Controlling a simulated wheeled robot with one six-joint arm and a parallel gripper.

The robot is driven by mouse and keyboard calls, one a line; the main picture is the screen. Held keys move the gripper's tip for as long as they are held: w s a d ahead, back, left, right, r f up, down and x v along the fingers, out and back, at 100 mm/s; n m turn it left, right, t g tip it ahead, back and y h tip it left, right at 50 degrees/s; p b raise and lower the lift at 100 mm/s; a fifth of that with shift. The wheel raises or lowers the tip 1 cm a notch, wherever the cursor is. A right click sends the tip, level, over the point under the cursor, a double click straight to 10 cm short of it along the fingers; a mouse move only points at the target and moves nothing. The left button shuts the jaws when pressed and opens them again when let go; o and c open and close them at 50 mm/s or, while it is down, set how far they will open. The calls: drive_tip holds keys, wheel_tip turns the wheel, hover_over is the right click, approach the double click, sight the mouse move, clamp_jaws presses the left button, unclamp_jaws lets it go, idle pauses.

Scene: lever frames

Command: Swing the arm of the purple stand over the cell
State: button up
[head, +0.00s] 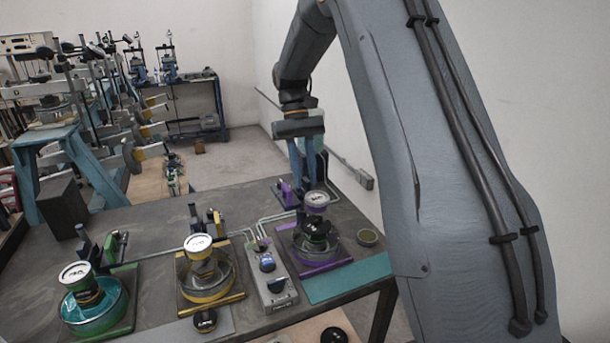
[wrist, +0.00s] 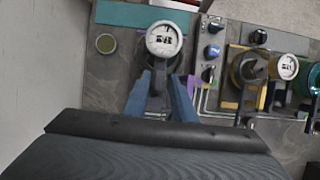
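The purple stand (head: 320,268) is at the right end of the bench, with a round dish-like cell on it, largely hidden under dark parts. Its arm carries a white-faced dial (head: 317,198). The dial also shows in the wrist view (wrist: 163,39), above the dark cell area. My gripper (head: 307,198) points down behind the dial in the head view. In the wrist view my gripper (wrist: 161,80) has its two blue fingers apart, with a dark bar of the stand's arm between them. I cannot tell whether they touch it.
A yellow stand (head: 207,298) and a green stand (head: 98,325), each with a dial and dish, stand to the left. A grey control box (head: 270,280) sits between yellow and purple. A small round tin (head: 368,237) and a teal mat (head: 345,280) lie close by. The wall is right.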

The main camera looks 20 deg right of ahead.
drive_tip(key=shift+o, duration=0.2)
drive_tip(key=b+v, duration=0.3)
drive_tip(key=v, duration=0.4)
drive_tip(key=shift+w+r, duration=0.2)
drive_tip(key=shift+r, duration=0.1)
idle(0.5)
